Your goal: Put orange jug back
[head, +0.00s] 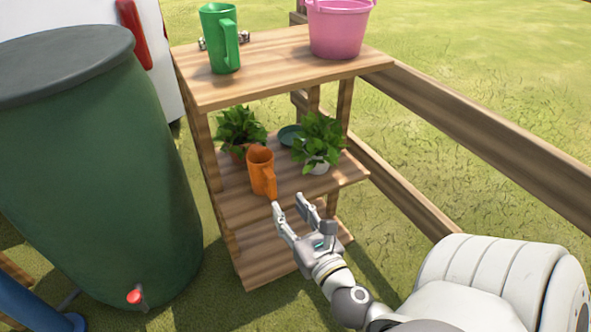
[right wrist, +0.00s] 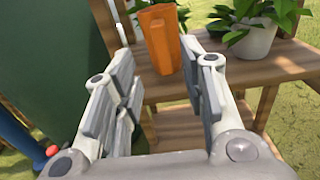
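The orange jug (head: 260,172) stands upright on the middle shelf (head: 232,203) of a wooden rack, near its front edge, with its handle facing my right gripper. My right gripper (head: 290,205) is open and empty just in front of the jug, apart from it. In the right wrist view the jug (right wrist: 160,40) shows beyond and between the two open fingers (right wrist: 155,95). The left gripper is not in view.
Two potted plants (head: 240,128) (head: 318,138) stand behind and right of the jug. A green jug (head: 221,40) and pink bucket (head: 338,28) are on the top shelf. A large green barrel (head: 95,170) stands left; a wooden fence (head: 480,130) runs right.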

